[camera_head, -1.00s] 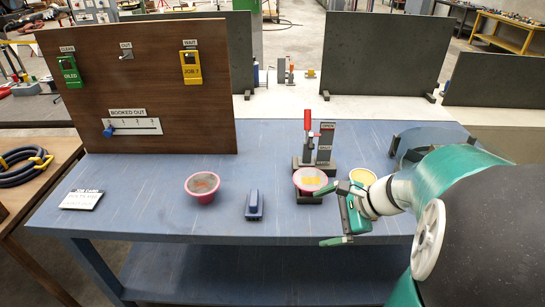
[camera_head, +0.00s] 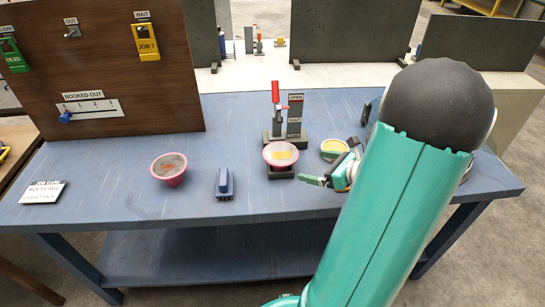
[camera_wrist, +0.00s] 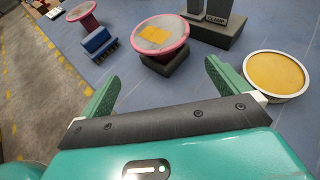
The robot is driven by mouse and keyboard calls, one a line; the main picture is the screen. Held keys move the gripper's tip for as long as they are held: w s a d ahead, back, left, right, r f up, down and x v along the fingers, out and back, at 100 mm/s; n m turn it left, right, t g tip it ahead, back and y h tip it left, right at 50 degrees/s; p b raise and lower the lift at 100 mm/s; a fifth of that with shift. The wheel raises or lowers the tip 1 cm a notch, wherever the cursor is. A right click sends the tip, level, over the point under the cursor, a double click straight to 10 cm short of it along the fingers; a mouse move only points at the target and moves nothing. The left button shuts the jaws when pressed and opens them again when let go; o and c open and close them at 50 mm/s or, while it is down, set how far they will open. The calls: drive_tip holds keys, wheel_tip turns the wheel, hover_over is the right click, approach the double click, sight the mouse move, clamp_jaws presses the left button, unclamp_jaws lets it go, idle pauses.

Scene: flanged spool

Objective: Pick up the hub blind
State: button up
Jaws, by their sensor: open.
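No label marks the hub blind, so I cannot tell for sure which part it is. A pink-rimmed spool (camera_head: 281,154) with a yellow square on its top flange sits on a dark block; it also shows in the wrist view (camera_wrist: 160,35). A round yellow-faced disc with a pale rim (camera_head: 334,148) lies just right of it, also in the wrist view (camera_wrist: 275,75). My gripper (camera_head: 333,163) is open and empty, at the near right of the spool. In the wrist view its fingers (camera_wrist: 160,72) point toward the spool and its block, apart from them.
A second pink-rimmed piece (camera_head: 169,168) and a blue brush-like block (camera_head: 224,183) stand to the left. A red-handled clamp stand (camera_head: 275,108) rises behind the spool. A brown board (camera_head: 100,80) stands at back left.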

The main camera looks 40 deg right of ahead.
sight(284, 159)
drive_tip(key=x, duration=1.3)
drive_tip(key=shift+w+d+f, duration=0.1)
drive_tip(key=shift+w+f, duration=0.1)
drive_tip(key=shift+f, duration=0.05)
drive_tip(key=shift+w+r, duration=0.1)
clamp_jaws()
